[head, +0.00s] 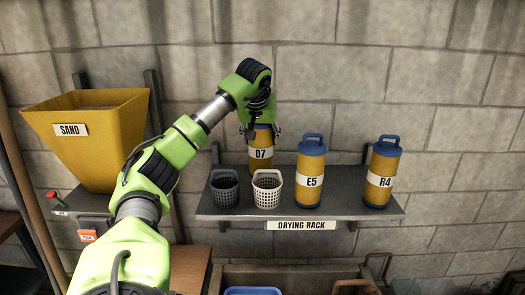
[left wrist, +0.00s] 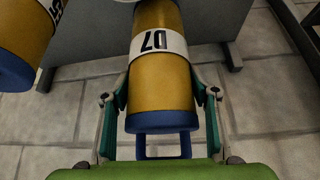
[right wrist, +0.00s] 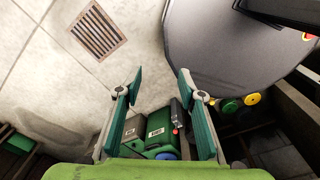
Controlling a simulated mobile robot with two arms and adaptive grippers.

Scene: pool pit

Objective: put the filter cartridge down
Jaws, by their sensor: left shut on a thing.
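The filter cartridge D7 (head: 260,160), yellow with a blue top and a white label, is upright over the back of the drying rack (head: 335,212). My left gripper (head: 260,128) is shut on it near its top. In the left wrist view the fingers lie on both sides of the cartridge (left wrist: 160,85), just below its blue cap. Its lower end is partly hidden behind the baskets, so I cannot tell whether it touches the shelf. My right gripper (right wrist: 160,80) is open and empty, seen only in the right wrist view.
On the rack stand a dark basket (head: 224,190), a white basket (head: 267,192), cartridge E5 (head: 311,165) and cartridge R4 (head: 382,165). A yellow sand hopper (head: 105,150) is at left. Bare shelf shows between E5 and R4.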

